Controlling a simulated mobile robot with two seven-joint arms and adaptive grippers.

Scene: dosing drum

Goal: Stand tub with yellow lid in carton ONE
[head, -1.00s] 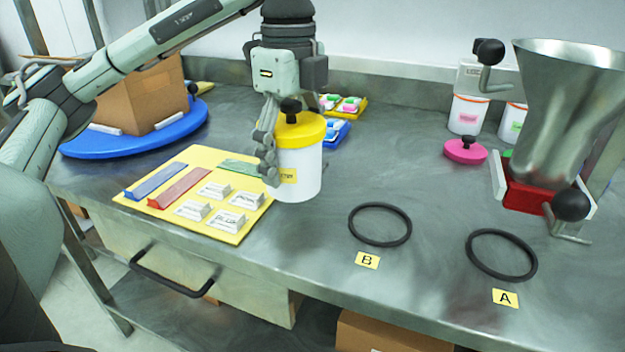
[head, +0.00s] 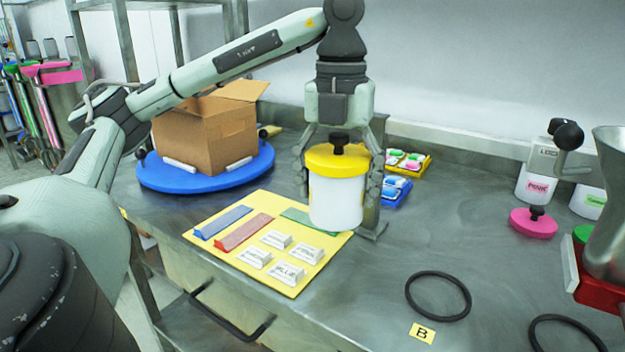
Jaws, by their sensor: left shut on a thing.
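The white tub with its yellow lid (head: 335,195) is upright in the head view, over the back right part of the yellow board. My left gripper (head: 338,185) is shut on the tub, with a finger on each side of it. I cannot tell whether the tub's base clears the board. An open brown carton (head: 215,135) stands on the blue round turntable (head: 160,178) at the back left, partly behind my left arm. No number shows on the carton. My right gripper is not in view.
The yellow board (head: 290,288) holds coloured strips and white label blocks. Yellow and blue trays (head: 398,192) lie behind the tub. Black ring B (head: 438,296), a pink lid (head: 533,222) and a metal hopper (head: 607,215) are to the right. Bare bench lies between the tub and ring B.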

